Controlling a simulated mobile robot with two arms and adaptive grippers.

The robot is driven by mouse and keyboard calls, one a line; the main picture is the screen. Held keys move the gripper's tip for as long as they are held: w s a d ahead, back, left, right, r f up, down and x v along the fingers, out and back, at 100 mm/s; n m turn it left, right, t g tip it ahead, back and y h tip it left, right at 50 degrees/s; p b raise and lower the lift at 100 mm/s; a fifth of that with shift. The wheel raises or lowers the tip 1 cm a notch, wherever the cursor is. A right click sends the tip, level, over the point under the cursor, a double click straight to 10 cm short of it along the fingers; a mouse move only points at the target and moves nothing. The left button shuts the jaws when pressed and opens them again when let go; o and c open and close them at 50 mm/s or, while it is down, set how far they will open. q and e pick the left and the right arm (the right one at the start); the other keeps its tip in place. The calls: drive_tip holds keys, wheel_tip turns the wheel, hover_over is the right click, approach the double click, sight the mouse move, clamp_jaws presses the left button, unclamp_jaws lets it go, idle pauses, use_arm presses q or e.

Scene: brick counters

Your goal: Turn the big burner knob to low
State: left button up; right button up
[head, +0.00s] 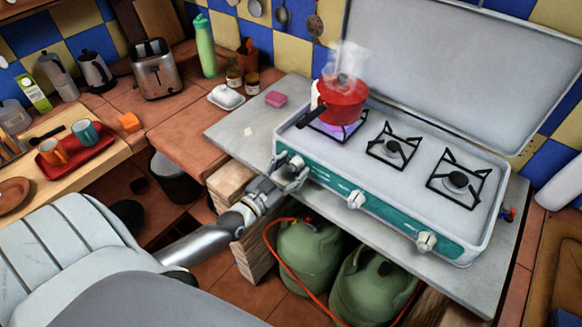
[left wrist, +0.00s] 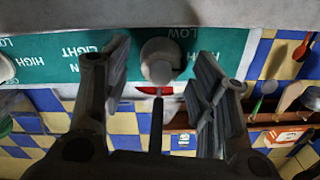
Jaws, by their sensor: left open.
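The camp stove (head: 482,248) has a teal front panel with several pale knobs. My left gripper (head: 290,175) is at the leftmost knob (head: 298,161), below the lit burner with the red pot. In the left wrist view, the picture is upside down and this round knob (left wrist: 160,60) sits between the two open fingers of my gripper (left wrist: 157,75), with a gap on each side. The words LOW, LIGHT and HIGH are printed on the teal panel (left wrist: 65,62). The knob's pointer direction is not clear. My right gripper is not in view.
The red pot (head: 342,100) steams over a blue-violet flame. A middle knob (head: 356,199) and a right knob (head: 426,241) stand further along the panel. Green gas bottles (head: 308,255) with an orange hose are below the counter. A pink sponge (head: 276,98) lies left of the stove.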

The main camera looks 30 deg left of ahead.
use_arm(q)
drive_tip(key=shift+w, duration=0.2)
drive_tip(key=shift+c, duration=0.2)
drive_tip(key=c, duration=1)
drive_tip(key=n, duration=0.6)
drive_tip(key=shift+a+n, duration=0.1)
drive_tip(key=shift+n, duration=0.2)
drive_tip(key=n+b, duration=0.1)
drive_tip(key=n, duration=0.3)
drive_tip(key=shift+f, duration=0.15)
drive_tip(key=shift+a+n+b, duration=0.1)
drive_tip(key=shift+n+b, duration=0.2)
drive_tip(key=shift+n, duration=1.4)
